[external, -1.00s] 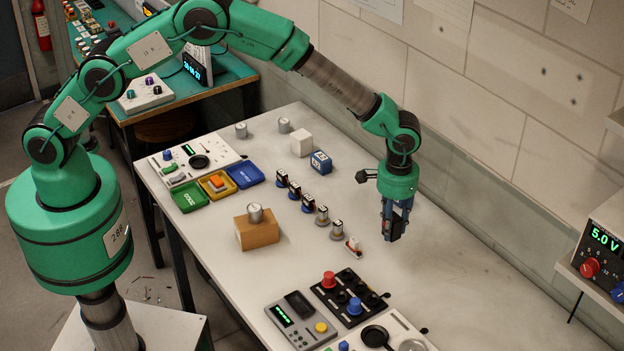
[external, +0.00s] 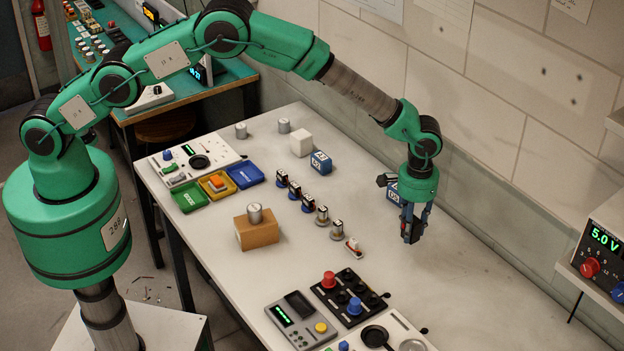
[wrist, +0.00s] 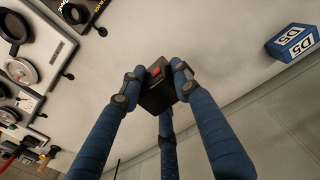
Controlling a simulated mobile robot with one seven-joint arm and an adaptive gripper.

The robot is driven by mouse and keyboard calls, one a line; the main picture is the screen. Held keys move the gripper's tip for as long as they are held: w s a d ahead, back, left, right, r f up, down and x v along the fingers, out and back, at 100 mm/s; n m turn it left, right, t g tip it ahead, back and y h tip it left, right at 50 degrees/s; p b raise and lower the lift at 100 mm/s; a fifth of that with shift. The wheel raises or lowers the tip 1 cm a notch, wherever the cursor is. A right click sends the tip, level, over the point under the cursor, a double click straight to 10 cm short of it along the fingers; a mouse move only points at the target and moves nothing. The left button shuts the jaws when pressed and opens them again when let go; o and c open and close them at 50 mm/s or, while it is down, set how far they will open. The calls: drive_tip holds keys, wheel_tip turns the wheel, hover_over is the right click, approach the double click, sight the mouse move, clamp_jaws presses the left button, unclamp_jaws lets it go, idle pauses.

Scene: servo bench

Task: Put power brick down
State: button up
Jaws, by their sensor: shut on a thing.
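The power brick is a small black block with a red patch on top, seen in the wrist view (wrist: 157,88) between the blue fingers. My gripper (wrist: 156,80) is shut on it, with fingers on both sides and one below in the picture. In the external view my gripper (external: 414,215) points down over the right part of the white bench, and the dark brick (external: 411,231) shows at its tips. I cannot tell whether the brick touches the bench top (external: 480,270).
A blue lettered cube (external: 393,192) stands just behind my gripper; it also shows in the wrist view (wrist: 292,43). A row of knobs and switches (external: 322,215) lies left. A black knob panel (external: 350,297) is in front. The bench to the right is clear, up to the wall.

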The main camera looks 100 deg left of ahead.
drive_tip(key=shift+f, duration=0.1)
hover_over(405, 265)
drive_tip(key=shift+f, duration=3)
drive_tip(key=shift+f+p, duration=0.4)
drive_tip(key=shift+f, duration=1.5)
drive_tip(key=shift+f, duration=0.2)
drive_tip(key=o, duration=1.3)
drive_tip(key=shift+c, duration=0.2)
drive_tip(key=shift+r, duration=0.15)
wheel_tip(405, 265, up, 12)
drive_tip(key=shift+r+b, duration=0.1)
drive_tip(key=shift+b, duration=0.4)
